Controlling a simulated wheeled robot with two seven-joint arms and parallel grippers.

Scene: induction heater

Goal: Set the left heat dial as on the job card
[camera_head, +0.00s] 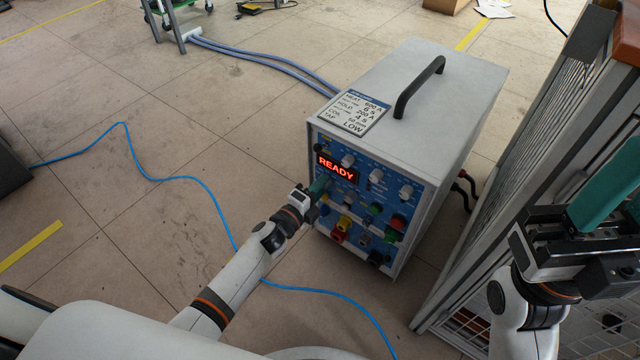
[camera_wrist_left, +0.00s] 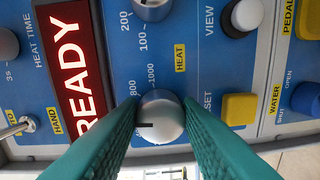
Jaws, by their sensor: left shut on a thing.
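The left heat dial (camera_wrist_left: 160,117) is a silver knob with a dark pointer mark toward the left of the wrist picture. A yellow HEAT label and a scale showing 800 and 1000 are beside it. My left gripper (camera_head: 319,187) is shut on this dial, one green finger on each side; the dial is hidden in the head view. The job card (camera_head: 352,112) lies on the heater's top and reads heat 600 A, 6 s, hold 200 A, 4 s, tap LOW. My right gripper (camera_head: 602,205) is at the right, away from the panel; its opening is unclear.
The heater (camera_head: 455,85) has a blue front panel with a red READY display (camera_head: 338,168), other knobs and coloured buttons. Another silver knob (camera_wrist_left: 152,8) is near the held dial. A mesh fence (camera_head: 560,130) stands at the right. A blue cable (camera_head: 205,187) crosses the floor.

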